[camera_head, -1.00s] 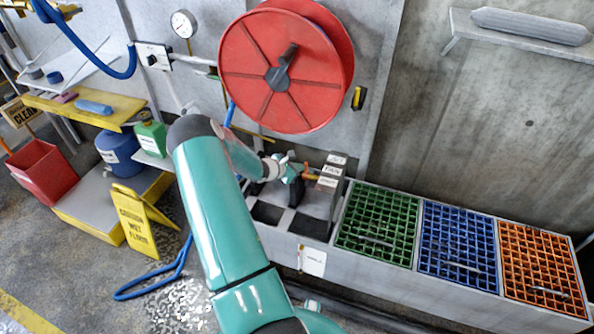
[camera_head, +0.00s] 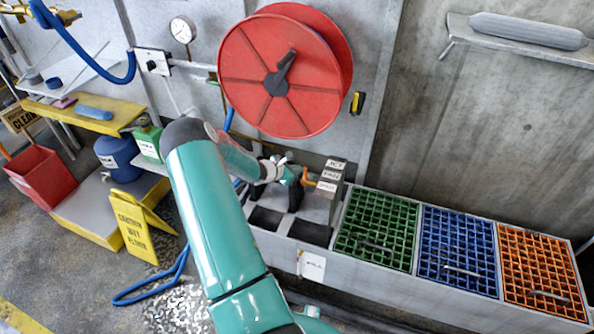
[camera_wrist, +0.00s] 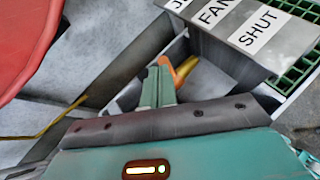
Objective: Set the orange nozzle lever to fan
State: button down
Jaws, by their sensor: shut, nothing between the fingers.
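The orange nozzle lever (camera_head: 309,183) sits low beside a grey block with white labels; it also shows in the wrist view (camera_wrist: 186,68). The labels read JET (camera_head: 335,164), FAN (camera_head: 330,175) and SHUT (camera_head: 326,186). In the head view the lever's visible part is nearest the SHUT label, but its exact setting is unclear. My gripper (camera_head: 298,176) is shut and empty, just left of the lever. In the wrist view its fingertips (camera_wrist: 162,72) are close beside the lever's left side; whether they touch cannot be told. The lever is partly hidden by the fingers.
A red hose reel (camera_head: 282,75) hangs above my forearm. Green (camera_head: 376,228), blue (camera_head: 459,250) and orange (camera_head: 543,270) grates lie to the right. A yellow wet-floor sign (camera_head: 133,227) and a blue hose (camera_head: 160,288) are on the floor at left.

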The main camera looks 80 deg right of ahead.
jog(key=v, duration=1.2)
jog(key=shift+w+r, duration=0.2)
jog(key=shift+w, duration=0.35)
